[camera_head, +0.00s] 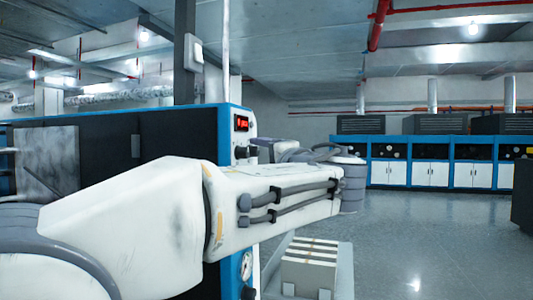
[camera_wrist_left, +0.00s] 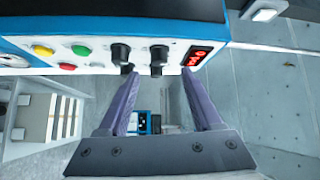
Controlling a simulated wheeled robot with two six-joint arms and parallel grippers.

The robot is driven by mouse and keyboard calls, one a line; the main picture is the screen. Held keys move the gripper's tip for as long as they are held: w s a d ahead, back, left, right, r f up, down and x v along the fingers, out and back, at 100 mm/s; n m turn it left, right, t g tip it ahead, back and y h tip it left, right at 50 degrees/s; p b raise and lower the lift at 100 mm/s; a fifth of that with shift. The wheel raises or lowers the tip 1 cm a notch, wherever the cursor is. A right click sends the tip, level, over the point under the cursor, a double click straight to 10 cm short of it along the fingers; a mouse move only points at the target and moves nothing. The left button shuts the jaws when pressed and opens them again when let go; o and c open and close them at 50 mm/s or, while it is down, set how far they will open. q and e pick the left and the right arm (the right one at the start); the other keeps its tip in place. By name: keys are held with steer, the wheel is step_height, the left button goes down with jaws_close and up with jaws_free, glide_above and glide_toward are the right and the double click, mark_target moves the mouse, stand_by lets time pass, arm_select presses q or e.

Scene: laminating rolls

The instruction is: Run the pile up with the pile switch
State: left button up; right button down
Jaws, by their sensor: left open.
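The laminator's control panel (camera_wrist_left: 90,52) spans the top of the left wrist view. It has two black knobs, the left one (camera_wrist_left: 120,54) and the right one (camera_wrist_left: 158,56), beside a red-lit display (camera_wrist_left: 195,58) and several coloured buttons. I cannot read which knob is the pile switch. My left gripper (camera_wrist_left: 159,76) is open, its purple fingers pointing at the panel just below the knobs, with nothing between them. In the head view the left gripper (camera_head: 262,149) is partly hidden behind my wrist. The pile (camera_head: 309,268) is a white banded stack low beside the machine.
The blue and black machine (camera_head: 180,135) fills the left of the head view. A gauge (camera_head: 246,265) sits low on its end face. Blue and white cabinets (camera_head: 430,172) line the far wall. The grey floor (camera_head: 430,240) at right is clear.

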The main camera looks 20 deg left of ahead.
mark_target(246, 153)
arm_select(q)
steer(key=p+x, duration=0.1)
steer(key=x, duration=0.5)
steer(key=shift+w+a, duration=0.1)
jaws_close()
